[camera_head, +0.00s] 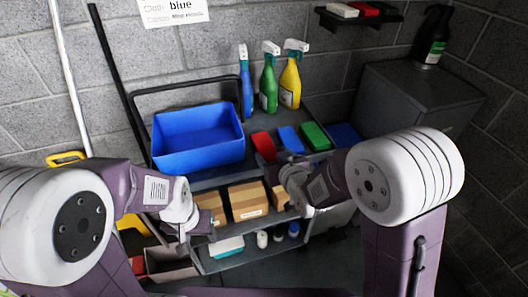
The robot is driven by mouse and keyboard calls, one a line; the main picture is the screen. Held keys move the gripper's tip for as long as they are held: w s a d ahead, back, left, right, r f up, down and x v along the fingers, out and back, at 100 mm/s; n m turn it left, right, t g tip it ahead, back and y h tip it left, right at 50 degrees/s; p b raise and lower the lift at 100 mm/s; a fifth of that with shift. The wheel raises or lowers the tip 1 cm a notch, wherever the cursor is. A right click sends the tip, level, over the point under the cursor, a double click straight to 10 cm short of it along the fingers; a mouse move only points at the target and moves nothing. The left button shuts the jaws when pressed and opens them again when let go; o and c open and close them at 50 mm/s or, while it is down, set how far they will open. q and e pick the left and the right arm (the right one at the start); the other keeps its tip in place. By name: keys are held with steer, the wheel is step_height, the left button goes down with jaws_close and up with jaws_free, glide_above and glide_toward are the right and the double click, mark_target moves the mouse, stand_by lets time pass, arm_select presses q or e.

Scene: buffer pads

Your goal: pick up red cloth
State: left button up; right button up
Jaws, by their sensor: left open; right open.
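A red cloth (263,146) lies on the cart's top shelf, left of a blue cloth (291,139) and a green cloth (315,136). My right gripper (288,190) is open and appears in front of and below the red cloth, in front of the cart. It looks apart from the cloth. My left gripper (184,232) is open, lower left, in front of the cart near the cardboard boxes. The far edge of the red cloth is in view; its near end is close to the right gripper in the picture.
A blue tub (198,157) stands on the cart's left. Blue (246,92), green (268,88) and yellow (290,86) spray bottles stand behind the cloths. Cardboard boxes (247,201) sit on the shelf below. A grey cabinet (411,100) is at right. A wall sign reads "Cloth: blue".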

mark_target(265, 148)
steer(key=x, duration=0.7)
steer(key=shift+w+f, duration=0.25)
steer(key=shift+s+r, duration=0.1)
steer(key=shift+c, duration=0.4)
steer(key=c, duration=0.9)
